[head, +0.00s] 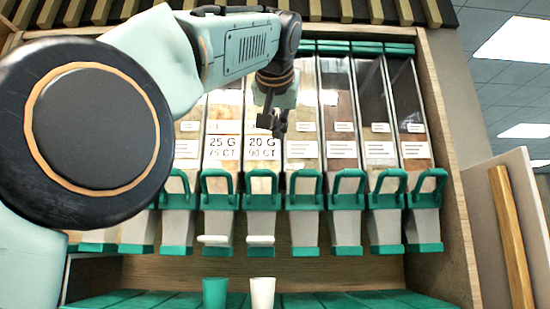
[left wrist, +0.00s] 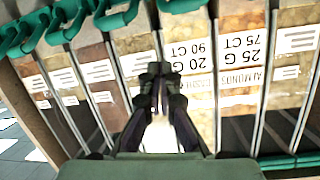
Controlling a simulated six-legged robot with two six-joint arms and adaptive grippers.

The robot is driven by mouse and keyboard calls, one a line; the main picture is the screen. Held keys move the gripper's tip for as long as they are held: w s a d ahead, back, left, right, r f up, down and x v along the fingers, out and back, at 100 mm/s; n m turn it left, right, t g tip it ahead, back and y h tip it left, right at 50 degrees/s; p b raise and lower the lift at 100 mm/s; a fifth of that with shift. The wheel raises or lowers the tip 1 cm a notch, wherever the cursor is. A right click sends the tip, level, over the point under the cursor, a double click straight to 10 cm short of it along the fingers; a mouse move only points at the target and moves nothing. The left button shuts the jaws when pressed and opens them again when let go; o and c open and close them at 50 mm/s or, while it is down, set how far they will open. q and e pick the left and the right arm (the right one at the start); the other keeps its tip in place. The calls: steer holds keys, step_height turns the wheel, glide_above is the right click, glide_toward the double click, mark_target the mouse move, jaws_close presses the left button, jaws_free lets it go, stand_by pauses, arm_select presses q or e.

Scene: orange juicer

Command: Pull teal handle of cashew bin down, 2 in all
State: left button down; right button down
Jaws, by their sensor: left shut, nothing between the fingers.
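The cashew bin (head: 262,165) carries a "20 G 90 CT" label, and its label (left wrist: 190,55) shows upside down in the left wrist view, partly reading "CASH". Its teal handle (head: 262,183) is a raised loop at the front of the bin's spout, standing up like the neighbouring handles. My left gripper (head: 272,128) is shut and empty, in front of the cashew bin's label area and above the handle. In the left wrist view my gripper (left wrist: 159,72) points at the bin fronts. My right gripper is not in view.
The almond bin (head: 224,165), labelled "25 G 75 CT", stands just left, with its own teal handle (head: 218,183). More bins with loop handles line both sides. A teal cup (head: 215,293) and a white cup (head: 262,293) stand below the spouts. A wooden side panel (head: 450,180) bounds the right.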

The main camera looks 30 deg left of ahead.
arm_select(q)
steer(key=p, duration=0.3)
glide_above(274, 171)
steer(key=w, duration=0.2)
steer(key=shift+w+a+f, duration=0.1)
steer(key=shift+a+f, duration=0.25)
steer(key=shift+f, duration=0.5)
steer(key=shift+s+d+f+b, duration=0.25)
steer(key=shift+f+b, duration=0.15)
steer(key=shift+b, duration=0.1)
steer(key=shift+s+f+b, duration=0.4)
steer(key=shift+s, duration=0.25)
steer(key=shift+s+f+b, duration=0.25)
steer(key=shift+f+b, duration=0.05)
steer(key=shift+s+f+b, duration=0.1)
steer(key=shift+f+b, duration=0.3)
steer(key=shift+f, duration=0.05)
steer(key=shift+d+f, duration=0.1)
steer(key=shift+f, duration=0.1)
steer(key=shift+d+r, duration=0.1)
